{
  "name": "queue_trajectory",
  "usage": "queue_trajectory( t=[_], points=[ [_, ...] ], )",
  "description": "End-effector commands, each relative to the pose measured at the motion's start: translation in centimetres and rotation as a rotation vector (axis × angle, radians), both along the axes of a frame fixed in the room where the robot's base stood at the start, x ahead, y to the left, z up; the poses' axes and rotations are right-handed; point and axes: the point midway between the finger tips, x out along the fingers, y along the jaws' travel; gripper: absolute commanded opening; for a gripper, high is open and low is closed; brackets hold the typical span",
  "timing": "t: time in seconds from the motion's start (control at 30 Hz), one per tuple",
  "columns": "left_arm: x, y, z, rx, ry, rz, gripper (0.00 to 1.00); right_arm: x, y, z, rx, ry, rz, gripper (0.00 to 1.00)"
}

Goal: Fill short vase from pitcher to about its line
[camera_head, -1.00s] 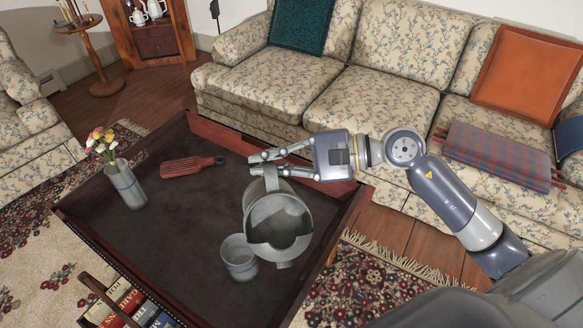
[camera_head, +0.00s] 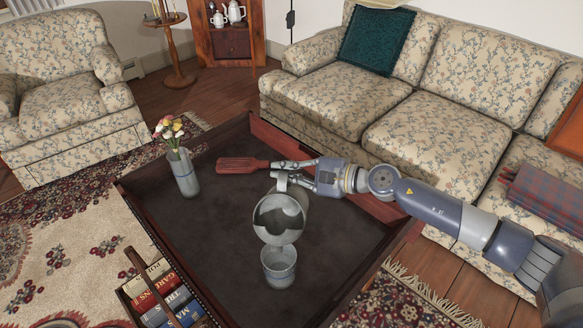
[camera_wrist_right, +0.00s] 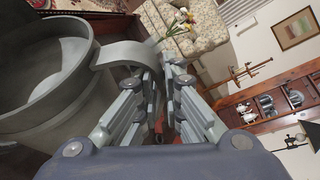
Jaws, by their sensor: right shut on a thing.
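The pitcher (camera_head: 279,232), a grey metal vessel, is held above the table, tilted with its mouth toward the head camera. A dark grey surface shows inside it; I cannot tell if it is liquid. My right gripper (camera_head: 277,172) is shut on its handle, which also shows in the right wrist view (camera_wrist_right: 125,50). The short vase (camera_head: 279,268), a grey metal cup, stands upright on the table just below the pitcher's lip in the head view. No stream shows between them, and the level inside the vase is unclear. My left gripper is not in view.
A tall vase (camera_head: 185,178) with flowers stands at the table's left. A red paddle-like object (camera_head: 240,165) lies near the right fingertips. The dark table (camera_head: 210,225) has a raised wooden rim. A book basket (camera_head: 158,297) is at front left, a sofa (camera_head: 400,130) behind.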

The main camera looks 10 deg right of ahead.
Motion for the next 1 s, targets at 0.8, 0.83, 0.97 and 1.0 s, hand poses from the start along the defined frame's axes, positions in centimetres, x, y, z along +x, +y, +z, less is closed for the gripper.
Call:
queue_trajectory(
  t=[0.8, 0.83, 0.97, 1.0],
  points=[
    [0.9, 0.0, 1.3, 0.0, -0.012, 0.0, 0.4, 5.4, -3.3, -6.4, 0.008, -0.008, -0.134, 0.0],
    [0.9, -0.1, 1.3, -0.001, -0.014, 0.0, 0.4, 5.4, -3.3, -6.4, 0.008, -0.008, -0.134, 0.0],
    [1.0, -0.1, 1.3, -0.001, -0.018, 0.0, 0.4, 5.3, -3.3, -6.3, 0.007, -0.011, -0.134, 0.0],
    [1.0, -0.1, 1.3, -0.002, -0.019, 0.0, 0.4, 5.3, -3.3, -6.3, 0.006, -0.011, -0.135, 0.0]
  ],
)
